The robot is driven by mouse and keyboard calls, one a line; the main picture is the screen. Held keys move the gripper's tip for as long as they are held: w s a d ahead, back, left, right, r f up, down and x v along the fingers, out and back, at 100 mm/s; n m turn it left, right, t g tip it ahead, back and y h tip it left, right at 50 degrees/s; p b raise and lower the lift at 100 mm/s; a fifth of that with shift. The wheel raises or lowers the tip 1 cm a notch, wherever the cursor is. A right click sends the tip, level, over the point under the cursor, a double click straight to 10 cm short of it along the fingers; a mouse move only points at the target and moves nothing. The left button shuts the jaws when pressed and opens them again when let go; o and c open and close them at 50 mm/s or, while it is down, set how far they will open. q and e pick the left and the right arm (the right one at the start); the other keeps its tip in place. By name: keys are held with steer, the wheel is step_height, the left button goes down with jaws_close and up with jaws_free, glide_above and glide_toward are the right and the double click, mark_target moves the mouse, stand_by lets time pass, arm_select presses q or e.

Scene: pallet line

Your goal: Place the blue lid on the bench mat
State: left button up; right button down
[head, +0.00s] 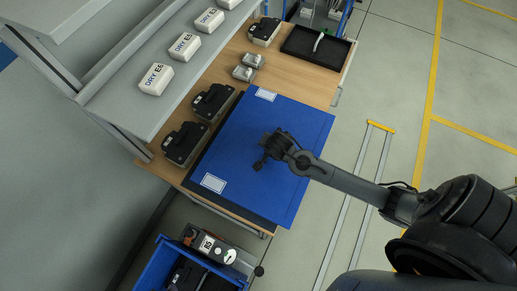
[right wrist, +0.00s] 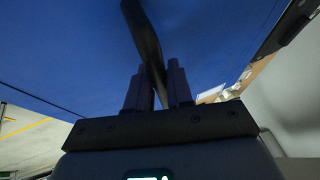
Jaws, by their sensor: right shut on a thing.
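The blue lid (head: 300,120) is a large flat panel with two white labels, over the bench in the head view. My right gripper (head: 272,147) is over the lid's middle. In the right wrist view my right gripper (right wrist: 155,90) is shut on the lid's dark handle (right wrist: 145,35), with the blue lid (right wrist: 70,45) filling most of the picture. A dark strip, apparently the bench mat (head: 233,208), shows along the lid's left and near edges; the rest is hidden. I cannot tell whether the lid touches it. My left gripper is not in view.
Black modules (head: 185,143) stand on the wooden bench (head: 228,68) left of the lid. Small silver parts (head: 245,72) and a black tray (head: 316,47) lie farther back. White boxes (head: 157,79) sit on the shelf. A blue crate (head: 152,263) stands below. Floor at right is mostly clear.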

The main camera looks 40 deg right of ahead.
mark_target(259, 150)
steer(key=w+a+f, duration=0.1)
steer(key=w+a, duration=0.1)
steer(key=w+f, duration=0.1)
steer(key=w, duration=0.1)
steer(key=shift+a+f, duration=0.35)
steer(key=shift+a, duration=0.05)
steer(key=shift+f, duration=2)
steer(key=c, duration=1)
jaws_free()
steer(key=shift+s, duration=0.1)
